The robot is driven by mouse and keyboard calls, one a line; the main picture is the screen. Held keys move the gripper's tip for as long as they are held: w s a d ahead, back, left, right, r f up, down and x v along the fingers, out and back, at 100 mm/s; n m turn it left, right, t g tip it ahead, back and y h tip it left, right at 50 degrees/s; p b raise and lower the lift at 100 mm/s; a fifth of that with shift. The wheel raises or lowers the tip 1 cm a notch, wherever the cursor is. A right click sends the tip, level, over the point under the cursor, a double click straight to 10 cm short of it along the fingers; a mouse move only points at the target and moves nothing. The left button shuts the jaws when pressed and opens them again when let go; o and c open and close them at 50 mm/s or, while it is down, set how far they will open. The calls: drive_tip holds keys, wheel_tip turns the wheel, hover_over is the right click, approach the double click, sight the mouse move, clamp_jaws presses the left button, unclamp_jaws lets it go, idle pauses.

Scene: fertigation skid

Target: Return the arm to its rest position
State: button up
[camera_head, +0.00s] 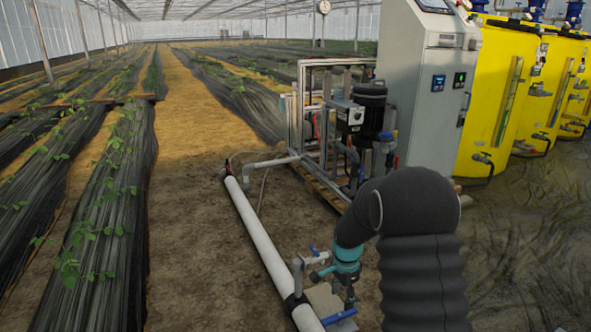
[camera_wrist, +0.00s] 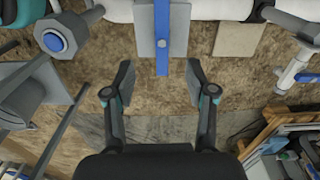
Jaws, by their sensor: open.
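My arm (camera_head: 420,240), in a black ribbed sleeve, reaches down at the lower right of the head view. It ends in a teal wrist (camera_head: 347,262) above the white pipe's fittings. In the wrist view my gripper (camera_wrist: 157,88) has its two dark fingers spread apart with nothing between them. A blue lever (camera_wrist: 162,55) on a grey plate lies just beyond the fingertips, apart from them as far as I can tell. A blue lever also shows below the wrist in the head view (camera_head: 339,316).
A white pipe (camera_head: 262,240) runs along the ground beside my arm, with valve fittings near the wrist. A framed pump skid (camera_head: 335,120), a grey cabinet (camera_head: 425,90) and yellow tanks (camera_head: 500,100) stand behind. Bare soil (camera_head: 195,240) lies open to the left, beside black-covered plant rows (camera_head: 105,200).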

drive_tip(key=s+r+n+t, duration=0.2)
drive_tip(key=s+r+n, duration=0.4)
drive_tip(key=s+r, duration=0.7)
drive_tip(key=s+r+n+t, duration=0.3)
drive_tip(key=s+r+n, duration=0.4)
drive_tip(key=s+r, duration=0.5)
drive_tip(key=shift+s+r+t, duration=0.3)
drive_tip(key=shift+s+r, duration=0.05)
drive_tip(key=shift+s, duration=2.65)
drive_tip(key=shift+d, duration=0.1)
